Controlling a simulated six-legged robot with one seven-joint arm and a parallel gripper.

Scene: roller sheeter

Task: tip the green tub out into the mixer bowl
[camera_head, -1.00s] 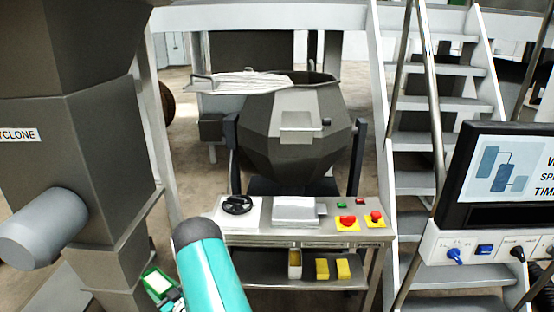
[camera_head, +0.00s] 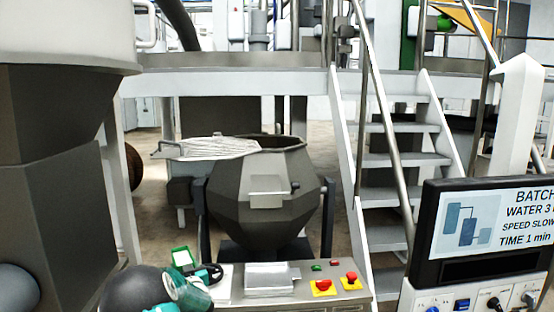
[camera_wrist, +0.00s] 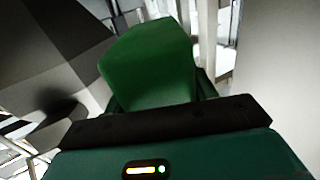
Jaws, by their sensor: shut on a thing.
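The mixer bowl (camera_head: 235,190) is a dark grey faceted vessel on a stand in the head view, its mouth partly uncovered with a pale ribbed lid (camera_head: 215,148) at the upper left. The green tub (camera_head: 182,257) is small in the head view, below and left of the bowl and apart from it in the picture. My gripper (camera_head: 208,272) is shut on the tub. In the wrist view the tub (camera_wrist: 150,65) fills the upper middle in front of the jaws. Its contents are hidden.
A control bench with red buttons (camera_head: 352,278) stands in front of the bowl. A large grey cyclone body (camera_head: 60,190) blocks the left. White stairs (camera_head: 392,160) and a monitor (camera_head: 480,230) stand at the right. A white platform beam (camera_head: 230,82) runs behind the bowl.

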